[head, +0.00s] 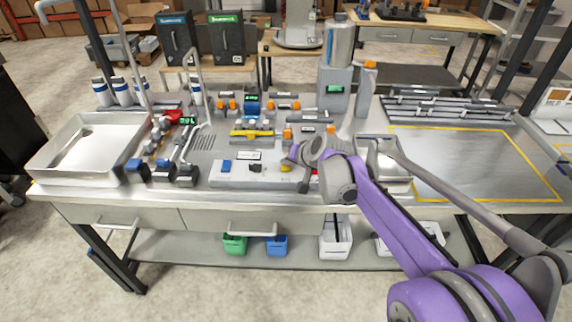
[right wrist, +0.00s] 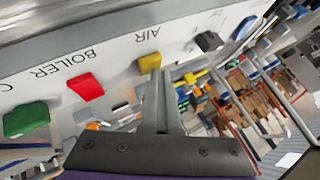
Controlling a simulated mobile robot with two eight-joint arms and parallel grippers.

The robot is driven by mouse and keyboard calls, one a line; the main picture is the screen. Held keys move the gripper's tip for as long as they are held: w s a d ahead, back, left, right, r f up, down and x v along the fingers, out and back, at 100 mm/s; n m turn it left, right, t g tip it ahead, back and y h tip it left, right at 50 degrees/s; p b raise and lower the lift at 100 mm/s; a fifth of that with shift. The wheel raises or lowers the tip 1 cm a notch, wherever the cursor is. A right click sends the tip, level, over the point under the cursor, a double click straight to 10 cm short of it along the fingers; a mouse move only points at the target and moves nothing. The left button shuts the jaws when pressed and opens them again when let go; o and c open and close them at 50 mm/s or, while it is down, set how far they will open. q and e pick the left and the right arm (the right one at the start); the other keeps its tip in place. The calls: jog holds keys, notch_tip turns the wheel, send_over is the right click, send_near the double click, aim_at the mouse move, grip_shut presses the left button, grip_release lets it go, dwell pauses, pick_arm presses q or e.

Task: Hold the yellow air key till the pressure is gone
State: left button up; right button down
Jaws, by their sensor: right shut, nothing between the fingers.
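The yellow key (right wrist: 149,63) sits on a pale panel under the printed word AIR in the right wrist view. It also shows in the head view as a small yellow patch (head: 285,167) on the low panel at the bench front. My right gripper (right wrist: 160,78) is shut and empty. Its fingertips are right at the yellow key in the picture, and I cannot tell if they touch it. In the head view the right gripper (head: 291,158) is over the key's end of the panel. My left gripper is not in view.
A red key (right wrist: 86,87) and a green key (right wrist: 27,118) are on one side of the yellow key; a black key (right wrist: 208,41) and a blue key (right wrist: 243,27) are on the other. A metal tray (head: 75,172) stands at left. The yellow-outlined area (head: 470,165) is clear.

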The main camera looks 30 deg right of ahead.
aim_at(287, 169)
dwell(0.8)
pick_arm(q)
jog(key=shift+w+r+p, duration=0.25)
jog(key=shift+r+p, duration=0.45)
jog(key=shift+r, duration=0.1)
pick_arm(e)
jog(key=shift+r, duration=0.95)
jog(key=shift+w+r+p, duration=0.1)
jog(key=shift+r+p, duration=1.55)
jog(key=shift+r, duration=0.9)
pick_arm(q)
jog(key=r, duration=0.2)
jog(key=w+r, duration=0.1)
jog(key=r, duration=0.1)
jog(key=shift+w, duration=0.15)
pick_arm(e)
jog(key=shift+f, duration=0.1)
